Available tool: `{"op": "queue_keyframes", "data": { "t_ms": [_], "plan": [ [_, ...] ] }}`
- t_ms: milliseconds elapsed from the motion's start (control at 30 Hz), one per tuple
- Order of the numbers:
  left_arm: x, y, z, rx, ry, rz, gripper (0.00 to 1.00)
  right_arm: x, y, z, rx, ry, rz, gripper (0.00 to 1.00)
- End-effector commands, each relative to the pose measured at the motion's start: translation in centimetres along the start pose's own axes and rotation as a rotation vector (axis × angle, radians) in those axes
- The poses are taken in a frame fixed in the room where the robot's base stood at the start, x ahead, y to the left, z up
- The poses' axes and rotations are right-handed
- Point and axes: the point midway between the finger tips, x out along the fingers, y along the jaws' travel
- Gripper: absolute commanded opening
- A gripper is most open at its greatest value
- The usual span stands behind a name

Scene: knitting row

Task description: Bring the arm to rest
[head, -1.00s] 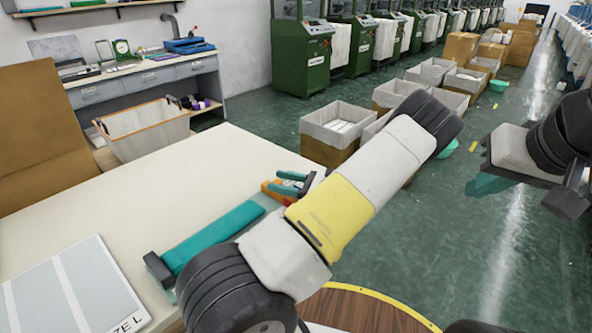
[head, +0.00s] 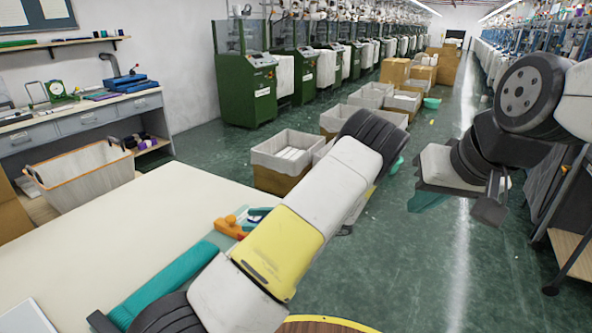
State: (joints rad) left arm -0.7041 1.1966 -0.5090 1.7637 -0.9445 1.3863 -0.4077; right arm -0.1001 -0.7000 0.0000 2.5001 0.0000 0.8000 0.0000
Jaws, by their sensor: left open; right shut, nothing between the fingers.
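My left arm, white with a yellow section, crosses the picture above the pale table (head: 190,205). It hides most of my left gripper (head: 259,215); only its teal fingers show past the arm, and they look open. A small orange thing (head: 229,228) is beside these fingers; I cannot tell whether they touch it. My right gripper (head: 428,200) hangs at the right over the floor, apart from the table. Only a teal part shows below its pale body; it is shut and nothing shows in it.
A long teal bar (head: 170,282) lies at the table's front, partly behind my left arm. A fabric basket (head: 85,180) stands beyond the table. Several bins, such as a lined one (head: 283,178), stand near green machines (head: 247,90).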

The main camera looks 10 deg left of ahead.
Motion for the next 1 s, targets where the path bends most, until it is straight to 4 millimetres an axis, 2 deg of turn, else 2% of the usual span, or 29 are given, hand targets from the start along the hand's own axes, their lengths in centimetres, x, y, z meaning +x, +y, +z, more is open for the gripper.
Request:
{"op": "queue_keyframes", "data": {
  "t_ms": [167, 367, 667, 1000],
  "plan": [
    [0.9, 2.7, 2.4, -0.131, 0.248, 0.165, 0.52, 0.0, 0.0, 0.0, 0.000, 0.000, 0.000, 0.00],
    [0.4, 6.3, 5.2, -0.312, 0.550, 0.360, 0.52, 0.0, 0.0, 0.0, 0.000, 0.000, 0.000, 0.00],
    [-2.1, 10.7, 10.9, -0.620, 0.962, 0.605, 0.52, 0.0, 0.0, 0.0, 0.000, 0.000, 0.000, 0.00],
    [-5.4, 15.7, 18.6, -1.003, 1.371, 0.811, 0.52, 0.0, 0.0, 0.0, 0.000, 0.000, 0.000, 0.00]
  ]
}}
